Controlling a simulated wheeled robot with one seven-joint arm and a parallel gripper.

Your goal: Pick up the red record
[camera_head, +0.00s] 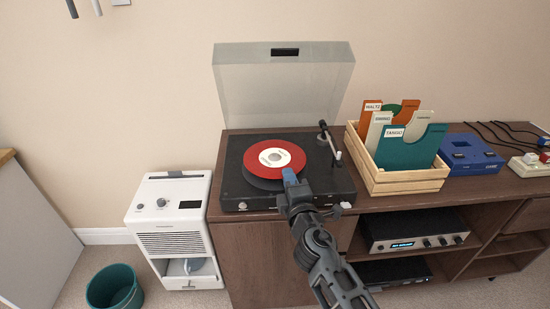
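The red record (256,162) with a cream label lies over the dark platter of the black turntable (233,190), which stands on the brown cabinet with its clear lid raised. A dark rim of the platter shows below the record's front edge. My gripper (289,176) reaches in from the lower right, its blue tip at the record's front right edge. The tip overlaps that edge in the picture. The gap between the fingers is hidden, so I cannot tell whether they grip the record.
The tonearm (325,136) stands right of the record. A wooden crate (405,184) of labelled sleeves and a blue device (470,154) sit further right on the cabinet. A white appliance (172,219) and a teal bin (114,289) stand on the floor at left.

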